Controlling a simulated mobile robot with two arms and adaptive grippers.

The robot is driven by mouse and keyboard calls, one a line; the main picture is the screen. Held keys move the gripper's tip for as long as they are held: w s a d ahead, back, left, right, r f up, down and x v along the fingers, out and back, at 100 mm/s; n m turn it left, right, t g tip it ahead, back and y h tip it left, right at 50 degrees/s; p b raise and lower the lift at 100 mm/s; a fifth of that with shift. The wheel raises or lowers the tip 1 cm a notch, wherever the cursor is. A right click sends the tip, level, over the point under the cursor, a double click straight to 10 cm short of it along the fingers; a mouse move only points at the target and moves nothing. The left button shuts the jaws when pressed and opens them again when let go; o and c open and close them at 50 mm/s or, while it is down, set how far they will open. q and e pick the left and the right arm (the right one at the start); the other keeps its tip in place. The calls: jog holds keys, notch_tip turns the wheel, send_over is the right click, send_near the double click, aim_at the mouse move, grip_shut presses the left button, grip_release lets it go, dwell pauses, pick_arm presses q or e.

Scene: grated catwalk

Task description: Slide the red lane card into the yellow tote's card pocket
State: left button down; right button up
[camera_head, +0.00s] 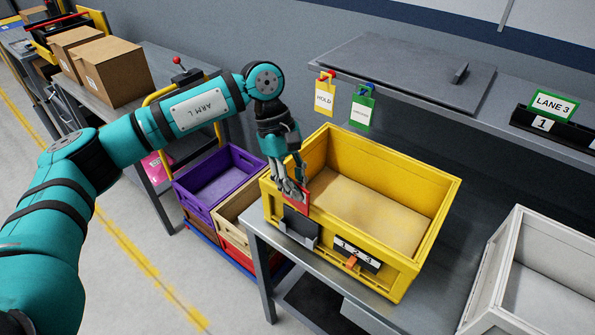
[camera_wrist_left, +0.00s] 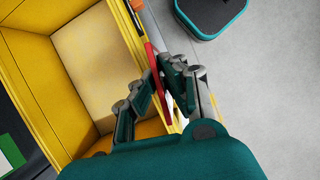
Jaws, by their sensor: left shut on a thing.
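The yellow tote (camera_head: 403,187) stands on the grey table, open and empty inside as far as I see. Its card pocket (camera_head: 299,226) is a dark grey holder on the front wall, left of a strip marked 1 2 3. My left gripper (camera_head: 294,190) points down over the tote's front wall, above the pocket, shut on the red lane card (camera_head: 302,198). In the left wrist view the card (camera_wrist_left: 156,74) shows edge-on between the fingers (camera_wrist_left: 160,80), beside the tote's wall (camera_wrist_left: 122,32). The fingers hide part of the card. I cannot tell whether its lower edge is inside the pocket.
A white bin (camera_head: 497,265) stands right of the tote. A purple crate (camera_head: 216,181) and others sit lower left. A HOLD tag (camera_head: 324,97) and a green tag (camera_head: 362,111) hang from the shelf behind. An orange slider (camera_head: 351,262) sits on the numbered strip.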

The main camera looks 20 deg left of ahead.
pick_arm(q)
jog(key=shift+w+d+f+n+t+b, duration=0.15)
jog(key=shift+f+n+b, duration=0.15)
jog(key=shift+f, duration=0.35)
jog(key=shift+w+a+f+n+t+b, duration=0.15)
jog(key=shift+f+n, duration=0.2)
jog(key=shift+f, duration=0.25)
jog(key=shift+w+d+f+n+t+b, duration=0.15)
jog(key=shift+f+n+b, duration=0.15)
jog(key=shift+f, duration=0.35)
jog(key=shift+s, duration=0.1)
jog(key=shift+d+b, duration=0.1)
jog(key=shift+b, duration=0.6)
dwell(0.4)
jog(key=shift+f, duration=0.1)
jog(key=shift+f, duration=0.15)
dwell(0.3)
jog(key=c, duration=1)
grip_release()
